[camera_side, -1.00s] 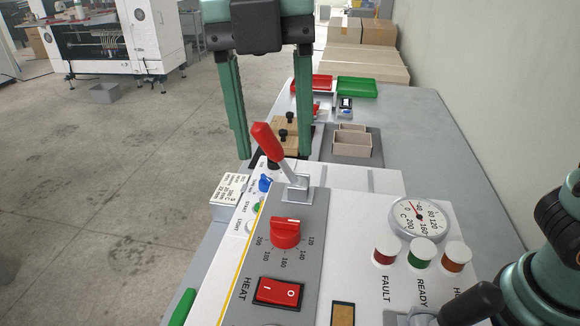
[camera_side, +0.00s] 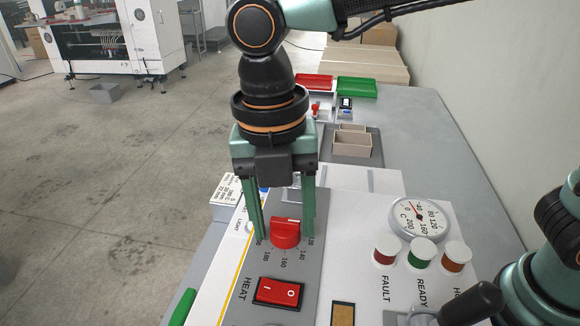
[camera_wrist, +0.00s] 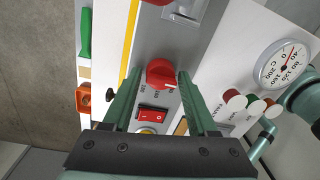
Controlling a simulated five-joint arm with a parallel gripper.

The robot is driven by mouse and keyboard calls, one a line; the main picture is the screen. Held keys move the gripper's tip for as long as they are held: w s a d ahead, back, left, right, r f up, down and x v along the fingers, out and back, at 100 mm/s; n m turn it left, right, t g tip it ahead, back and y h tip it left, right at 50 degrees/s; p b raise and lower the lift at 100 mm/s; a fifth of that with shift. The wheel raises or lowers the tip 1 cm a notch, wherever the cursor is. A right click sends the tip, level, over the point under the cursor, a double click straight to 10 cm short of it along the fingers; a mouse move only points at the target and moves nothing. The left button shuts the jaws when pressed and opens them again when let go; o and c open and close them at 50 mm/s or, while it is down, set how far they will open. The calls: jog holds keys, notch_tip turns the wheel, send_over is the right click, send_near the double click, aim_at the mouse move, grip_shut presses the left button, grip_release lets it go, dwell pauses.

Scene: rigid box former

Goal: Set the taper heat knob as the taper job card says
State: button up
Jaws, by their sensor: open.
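The red heat knob (camera_side: 286,233) sits on the grey strip of the machine panel, with numbers from 120 to 200 around its near side. I cannot tell for sure which number it points to. My gripper (camera_side: 283,238) is open, pointing down, with one finger on each side of the knob; contact is not clear. The wrist view also shows the knob (camera_wrist: 160,72) between the fingertips of my gripper (camera_wrist: 158,77). A white card (camera_side: 225,188) with printed lines stands left of the panel, partly behind the gripper; its text is too small to read surely.
A red rocker switch (camera_side: 278,293) lies just nearer than the knob. A round dial gauge (camera_side: 419,219) and the fault lamp (camera_side: 387,250), ready lamp (camera_side: 421,253) and another lamp stand to the right. The red-handled lever (camera_wrist: 158,2) is beyond the knob.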

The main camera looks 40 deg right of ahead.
grip_shut()
